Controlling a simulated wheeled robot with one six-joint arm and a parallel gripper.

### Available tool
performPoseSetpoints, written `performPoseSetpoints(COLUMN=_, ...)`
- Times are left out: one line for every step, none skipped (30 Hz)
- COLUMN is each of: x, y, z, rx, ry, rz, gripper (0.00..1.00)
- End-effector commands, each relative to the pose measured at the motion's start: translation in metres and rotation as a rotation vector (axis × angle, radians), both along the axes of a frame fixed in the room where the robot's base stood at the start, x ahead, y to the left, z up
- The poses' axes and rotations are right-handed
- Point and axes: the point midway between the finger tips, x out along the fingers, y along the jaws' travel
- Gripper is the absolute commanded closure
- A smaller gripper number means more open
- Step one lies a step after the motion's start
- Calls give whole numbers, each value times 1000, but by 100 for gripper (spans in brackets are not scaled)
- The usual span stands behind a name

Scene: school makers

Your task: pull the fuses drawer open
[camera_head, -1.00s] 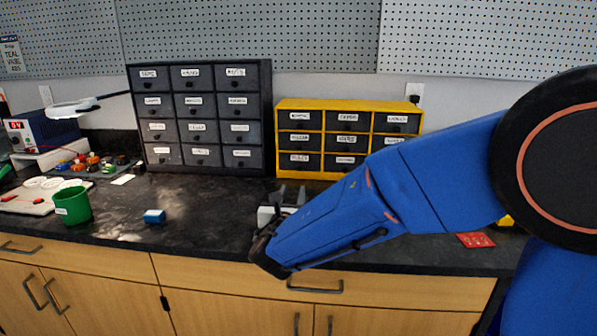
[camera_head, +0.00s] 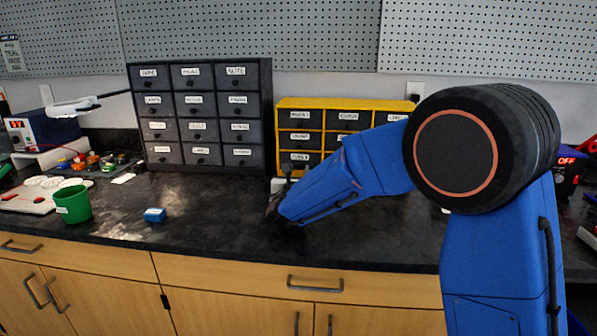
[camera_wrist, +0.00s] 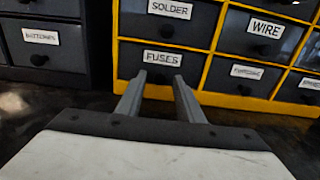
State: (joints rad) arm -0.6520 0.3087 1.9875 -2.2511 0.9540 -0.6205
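The fuses drawer (camera_wrist: 162,70) is a dark drawer with a white FUSES label, at the bottom left of the yellow cabinet (camera_wrist: 206,71) in the wrist view. In the head view the fuses drawer (camera_head: 300,158) sits low in the left column, and its label is too small to read surely. It looks shut. My gripper (camera_wrist: 160,80) is open, its two grey fingers apart and pointing at the drawer front, with the label between their tips. No contact with the knob is clear. In the head view my gripper (camera_head: 286,174) is partly hidden by my wrist.
A dark grey drawer cabinet (camera_head: 268,110) stands just left of the yellow one. A green cup (camera_head: 74,204) and a blue block (camera_head: 154,215) are on the black worktop (camera_head: 200,225) to the left. The worktop in front of the grey cabinet is mostly clear.

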Motion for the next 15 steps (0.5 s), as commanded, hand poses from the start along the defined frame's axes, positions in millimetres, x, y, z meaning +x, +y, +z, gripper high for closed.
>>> performPoseSetpoints(x=2, y=0, z=0, rx=0, ry=0, rz=0, gripper=66)
performPoseSetpoints(x=3, y=0, z=0, rx=0, ry=0, rz=0, gripper=66)
performPoseSetpoints(x=4, y=0, z=0, rx=0, ry=0, rz=1, gripper=66)
performPoseSetpoints(x=4, y=0, z=0, rx=0, ry=0, rz=1, gripper=66)
performPoseSetpoints(x=4, y=0, z=0, rx=0, ry=0, rz=1, gripper=66)
performPoseSetpoints(x=4, y=0, z=0, rx=0, ry=0, rz=1, gripper=66)
performPoseSetpoints(x=4, y=0, z=0, rx=0, ry=0, rz=1, gripper=66)
performPoseSetpoints(x=4, y=0, z=0, rx=0, ry=0, rz=1, gripper=66)
performPoseSetpoints(x=4, y=0, z=0, rx=0, ry=0, rz=1, gripper=66)
performPoseSetpoints(x=4, y=0, z=0, rx=0, ry=0, rz=1, gripper=66)
performPoseSetpoints(x=4, y=0, z=0, rx=0, ry=0, rz=1, gripper=69)
performPoseSetpoints(x=4, y=0, z=0, rx=0, ry=0, rz=1, gripper=78)
performPoseSetpoints(x=4, y=0, z=0, rx=0, ry=0, rz=1, gripper=85)
performPoseSetpoints(x=4, y=0, z=0, rx=0, ry=0, rz=1, gripper=92)
performPoseSetpoints(x=4, y=0, z=0, rx=0, ry=0, rz=1, gripper=100)
